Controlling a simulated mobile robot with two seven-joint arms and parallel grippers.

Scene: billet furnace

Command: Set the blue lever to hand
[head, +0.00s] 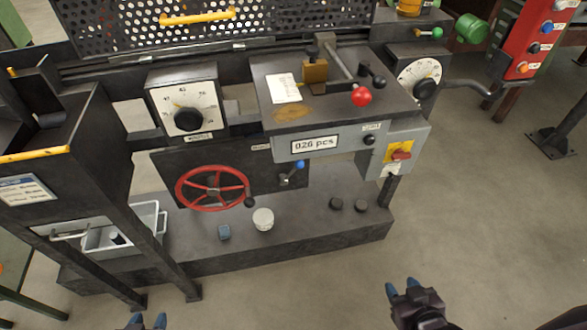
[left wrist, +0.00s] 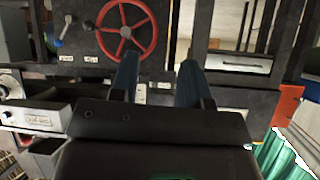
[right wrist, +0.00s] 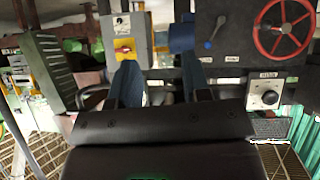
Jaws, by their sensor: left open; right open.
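The blue lever (head: 299,165) is a short grey arm with a blue knob on the dark front panel, right of the red handwheel. In the head view its knob points up and right. It also shows in the left wrist view (left wrist: 67,20) and the right wrist view (right wrist: 213,35). Small label plates sit near it, too small to read. My left gripper (head: 147,322) is at the bottom edge of the head view, open and empty, well away from the lever. My right gripper (head: 403,287) is open and empty over the floor, right of and in front of the machine.
The red handwheel (head: 214,188) is left of the lever. A grey counter box (head: 310,142) juts out above it, with a yellow-and-red switch (head: 400,154) at its right. The floor in front is clear.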

